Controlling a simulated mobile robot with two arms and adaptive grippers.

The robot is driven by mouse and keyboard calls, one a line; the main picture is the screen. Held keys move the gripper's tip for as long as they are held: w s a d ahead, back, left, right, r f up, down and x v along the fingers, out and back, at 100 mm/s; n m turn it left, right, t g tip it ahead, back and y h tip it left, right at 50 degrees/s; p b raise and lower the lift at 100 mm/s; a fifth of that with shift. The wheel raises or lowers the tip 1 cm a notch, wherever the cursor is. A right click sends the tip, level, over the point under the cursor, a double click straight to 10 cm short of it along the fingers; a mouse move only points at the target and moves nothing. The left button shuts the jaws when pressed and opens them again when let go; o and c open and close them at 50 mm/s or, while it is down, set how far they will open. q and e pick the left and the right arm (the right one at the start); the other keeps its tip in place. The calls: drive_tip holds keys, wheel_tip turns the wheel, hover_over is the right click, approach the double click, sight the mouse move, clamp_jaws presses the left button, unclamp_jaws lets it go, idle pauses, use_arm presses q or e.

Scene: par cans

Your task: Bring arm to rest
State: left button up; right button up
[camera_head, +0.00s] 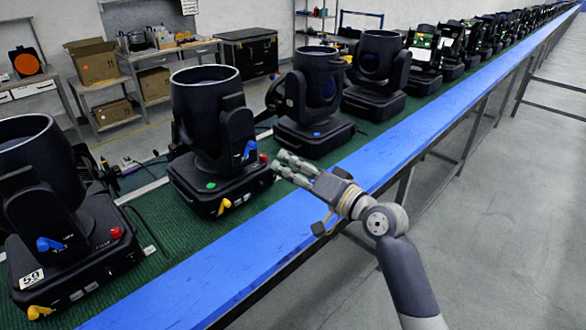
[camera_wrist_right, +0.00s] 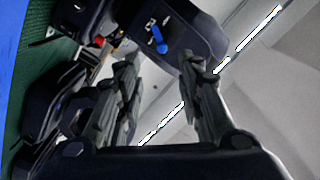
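My right gripper (camera_head: 281,166) reaches in from the lower right, above the blue edge strip (camera_head: 330,205). Its fingers are apart with nothing visible between them. The fingertips are close to the right side of a black par can (camera_head: 208,110), near its red connector (camera_head: 263,158); I cannot tell if they touch. In the right wrist view, the two fingers (camera_wrist_right: 158,66) are spread, with a dark housing and blue connector (camera_wrist_right: 160,38) beyond them. My left gripper is in neither view.
Another par can (camera_head: 55,200) stands at the lower left; one more (camera_head: 318,85) stands behind the gripper. Several others recede along the green bench surface (camera_head: 160,215). Boxes and shelves line the back left. The grey floor (camera_head: 510,220) at right is open beyond the metal bench legs.

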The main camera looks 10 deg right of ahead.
drive_tip(key=shift+s+d, duration=0.15)
drive_tip(key=shift+s, duration=0.1)
